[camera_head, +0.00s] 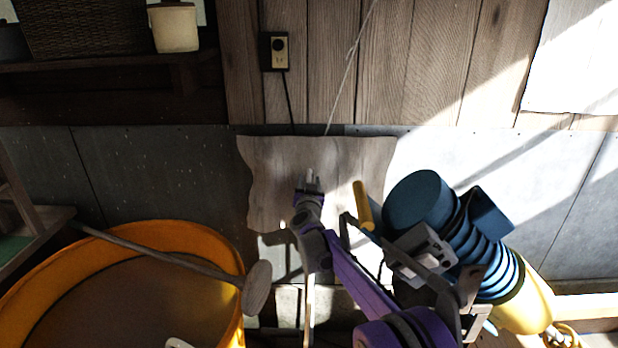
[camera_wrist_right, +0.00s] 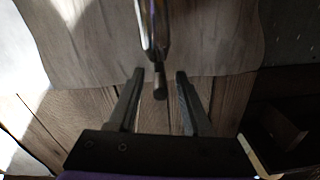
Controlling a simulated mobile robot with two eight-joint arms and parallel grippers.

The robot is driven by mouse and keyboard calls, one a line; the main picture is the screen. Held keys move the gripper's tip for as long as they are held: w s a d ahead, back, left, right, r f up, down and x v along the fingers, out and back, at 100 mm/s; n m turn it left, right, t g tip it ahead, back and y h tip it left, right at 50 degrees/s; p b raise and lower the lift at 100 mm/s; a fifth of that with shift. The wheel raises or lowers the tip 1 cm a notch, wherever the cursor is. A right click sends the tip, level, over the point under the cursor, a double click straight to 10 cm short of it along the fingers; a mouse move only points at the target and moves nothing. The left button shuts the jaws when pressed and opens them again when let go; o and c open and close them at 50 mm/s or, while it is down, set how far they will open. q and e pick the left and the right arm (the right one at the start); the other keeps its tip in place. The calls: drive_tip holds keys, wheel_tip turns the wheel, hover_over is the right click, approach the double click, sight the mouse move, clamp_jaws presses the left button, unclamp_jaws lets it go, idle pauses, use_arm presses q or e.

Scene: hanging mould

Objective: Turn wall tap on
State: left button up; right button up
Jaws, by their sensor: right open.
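The wall tap (camera_wrist_right: 150,28) shows in the right wrist view as a shiny metal pipe coming down from the top, with a small dark end piece (camera_wrist_right: 160,88). My right gripper (camera_wrist_right: 160,72) is open, with one dark finger on each side of that end piece. Gaps show between the fingers and the metal. In the head view my right gripper (camera_head: 313,182) is in front of the pale wooden wall panel (camera_head: 272,165). I cannot clearly make out the tap there. My left gripper is not in view.
A large orange tub (camera_head: 175,240) stands at the left, with a long-handled wooden tool (camera_head: 257,288) across it. A ribbed blue machine (camera_head: 422,200) is close on the right. A socket (camera_head: 280,51) with a cable is on the plank wall above.

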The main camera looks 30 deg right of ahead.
drive_tip(key=v, duration=0.5)
drive_tip(key=shift+s+a, duration=0.2)
drive_tip(key=shift+s, duration=0.1)
drive_tip(key=s+a+n+g+y+p, duration=0.1)
drive_tip(key=s+a+n+y+p, duration=0.15)
drive_tip(key=s+a+y, duration=0.5)
drive_tip(key=s+a+n+y+p, duration=0.15)
drive_tip(key=s+a+n, duration=0.3)
drive_tip(key=a, duration=0.55)
drive_tip(key=s+a+f+g, duration=0.1)
drive_tip(key=s+f+g, duration=0.2)
drive_tip(key=s, duration=0.6)
drive_tip(key=s+a+f+n+g+p, duration=0.1)
drive_tip(key=s+a+f+g, duration=0.1)
drive_tip(key=s+f, duration=0.4)
drive_tip(key=s+a+f+g+p, duration=0.1)
drive_tip(key=s+f+g, duration=0.3)
drive_tip(key=s, duration=1)
drive_tip(key=shift+a+f, duration=0.35)
drive_tip(key=shift+f, duration=0.05)
